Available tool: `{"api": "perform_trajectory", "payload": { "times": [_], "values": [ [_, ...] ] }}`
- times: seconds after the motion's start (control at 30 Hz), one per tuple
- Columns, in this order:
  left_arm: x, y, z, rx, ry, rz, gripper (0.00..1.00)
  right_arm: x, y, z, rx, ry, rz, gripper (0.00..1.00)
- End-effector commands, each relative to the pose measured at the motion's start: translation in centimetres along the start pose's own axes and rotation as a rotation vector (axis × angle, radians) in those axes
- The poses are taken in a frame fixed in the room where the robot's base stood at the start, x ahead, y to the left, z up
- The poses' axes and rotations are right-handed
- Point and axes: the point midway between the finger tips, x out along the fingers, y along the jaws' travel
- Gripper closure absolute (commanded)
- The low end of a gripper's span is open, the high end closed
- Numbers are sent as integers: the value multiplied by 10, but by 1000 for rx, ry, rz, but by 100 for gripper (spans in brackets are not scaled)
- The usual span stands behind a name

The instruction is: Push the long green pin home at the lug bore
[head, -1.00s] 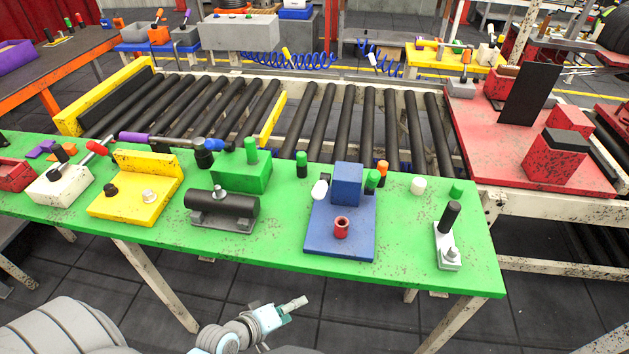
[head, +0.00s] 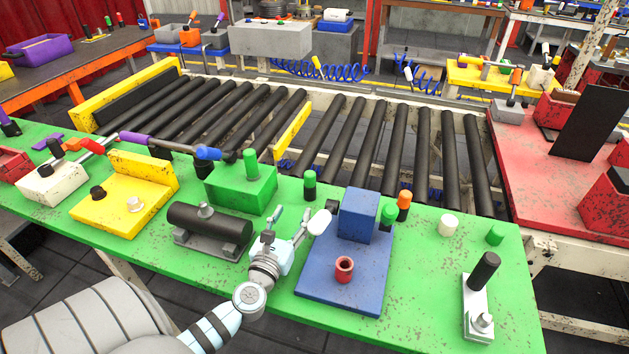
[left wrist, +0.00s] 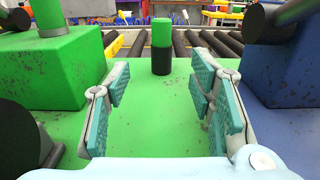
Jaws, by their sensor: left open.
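Several green pins show, and I cannot tell for sure which one is the long one. A black pin with a green top (head: 310,186) stands upright on the green table; it also shows straight ahead in the left wrist view (left wrist: 162,46). A green pin (head: 251,164) stands up from a green block (head: 240,190). Another green-topped pin (head: 388,216) is beside the blue fixture (head: 320,283). I cannot make out the lug bore clearly. My left gripper (head: 289,224) is open and empty, low over the table between the green block and the blue fixture, short of the upright pin.
A black cylinder on a grey base (head: 212,228) is left of my gripper. A white-tipped part (head: 320,222) juts out close on its right. A red bushing (head: 344,268) stands on the blue fixture. The roller conveyor (head: 340,145) lies behind the table (head: 430,300).

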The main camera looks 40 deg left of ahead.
Motion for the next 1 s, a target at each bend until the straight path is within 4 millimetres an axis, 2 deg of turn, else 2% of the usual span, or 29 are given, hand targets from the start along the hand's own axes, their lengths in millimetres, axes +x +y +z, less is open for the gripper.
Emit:
{"api": "perform_trajectory", "payload": {
  "times": [0.1,0.2,0.37,0.6,0.7,0.87,1.0],
  "values": [
    [28,1,2,2,-3,2,51,-2,0,9,-1,-16,0,100],
    [47,1,2,3,-2,2,51,-1,0,8,-1,-13,0,100],
    [64,0,2,4,-1,0,51,1,0,-3,0,5,0,100],
    [107,-5,2,5,-2,-2,51,7,0,-4,0,8,0,100],
    [114,-6,2,5,0,-4,51,8,0,-2,0,5,0,100],
    [114,-6,3,5,0,-5,51,7,0,-2,0,3,0,100],
    [114,-6,3,5,0,-5,73,7,0,-1,0,3,0,100]
  ]
}}
